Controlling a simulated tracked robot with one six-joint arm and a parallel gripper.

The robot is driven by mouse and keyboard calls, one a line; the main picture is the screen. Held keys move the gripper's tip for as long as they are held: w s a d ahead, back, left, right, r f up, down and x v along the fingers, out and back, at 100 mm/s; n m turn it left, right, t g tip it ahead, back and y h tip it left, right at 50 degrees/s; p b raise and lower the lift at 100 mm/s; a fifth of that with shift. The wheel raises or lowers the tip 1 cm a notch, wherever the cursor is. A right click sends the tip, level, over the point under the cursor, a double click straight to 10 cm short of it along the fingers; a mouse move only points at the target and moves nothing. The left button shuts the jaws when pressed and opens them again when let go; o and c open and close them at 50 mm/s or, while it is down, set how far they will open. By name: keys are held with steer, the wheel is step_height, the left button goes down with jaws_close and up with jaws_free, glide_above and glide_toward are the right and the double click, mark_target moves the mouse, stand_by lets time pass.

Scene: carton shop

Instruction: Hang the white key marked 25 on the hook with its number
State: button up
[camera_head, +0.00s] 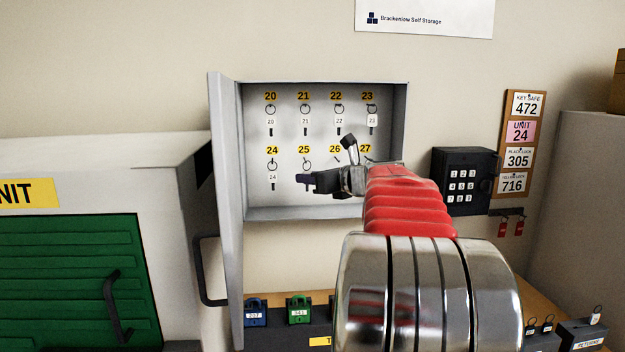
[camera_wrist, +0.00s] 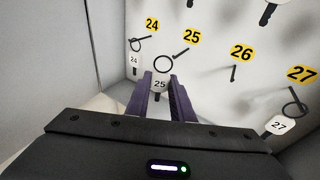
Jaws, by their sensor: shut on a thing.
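The white key marked 25 (camera_wrist: 160,84) is between the purple fingers of my gripper (camera_wrist: 161,78), which is shut on its tag. Its ring stands upright above the fingers. Hook 25 (camera_wrist: 181,53), by the yellow 25 label (camera_wrist: 192,35), is just up and right of the ring in the wrist view. The hook's tip is close to the ring's edge; I cannot tell whether it passes through. In the head view my gripper (camera_head: 318,182) is inside the open key cabinet (camera_head: 226,205), with the ring (camera_head: 307,164) below label 25; the tag is hidden there.
Key 24 (camera_wrist: 134,60) hangs left of my gripper and key 27 (camera_wrist: 280,124) hangs to the right. Hook 26 (camera_wrist: 234,72) is bare. Keys hang along the upper row. The cabinet's side wall is at the left. A black keypad box (camera_head: 463,181) is right of the cabinet.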

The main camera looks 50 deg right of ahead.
steer(key=shift+w+d+f, duration=0.2)
steer(key=shift+w+d, duration=0.55)
steer(key=shift+w, duration=0.15)
steer(key=shift+w+d+f, duration=0.2)
steer(key=shift+w+d, duration=0.5)
steer(key=shift+w, duration=0.2)
steer(key=o, duration=0.9)
steer(key=shift+c, duration=0.2)
steer(key=v, duration=1.3)
steer(key=shift+s, duration=0.35)
steer(key=shift+s, duration=0.1)
